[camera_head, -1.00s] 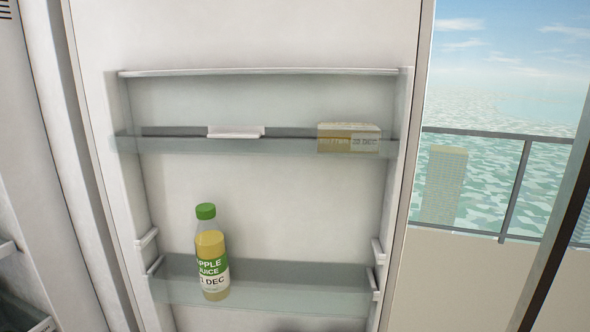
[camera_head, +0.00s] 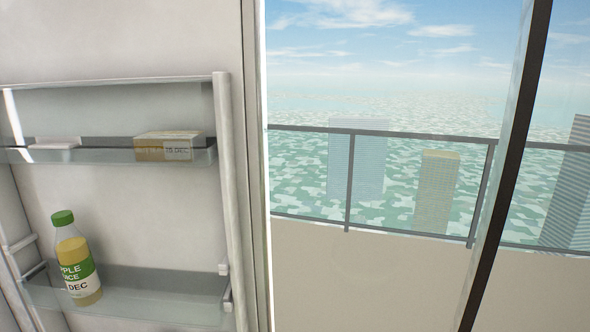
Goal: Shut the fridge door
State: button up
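The fridge door (camera_head: 130,40) stands open at the left of the head view, its inner side facing me. Its free or hinge side cannot be told for sure; its right edge (camera_head: 257,180) runs upright near the picture's middle. An apple juice bottle (camera_head: 76,262) with a green cap stands on the lower door shelf (camera_head: 150,297). A butter box (camera_head: 170,146) and a small white item (camera_head: 55,143) sit on the upper door shelf (camera_head: 110,156). My gripper is not in view.
Right of the door is a window with a dark upright frame (camera_head: 508,165). Beyond it are a railing (camera_head: 350,180), a pale wall or ledge (camera_head: 370,275), several tower blocks and water. No obstacle shows close to the door's right edge.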

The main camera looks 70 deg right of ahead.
aim_at(210, 213)
jog(key=k+l, duration=0.15)
jog(key=l, duration=0.15)
jog(key=k+l, duration=0.15)
jog(key=l, duration=0.2)
jog(key=k+l, duration=0.15)
jog(key=l, duration=0.15)
jog(key=k+l, duration=0.15)
jog(key=l, duration=0.2)
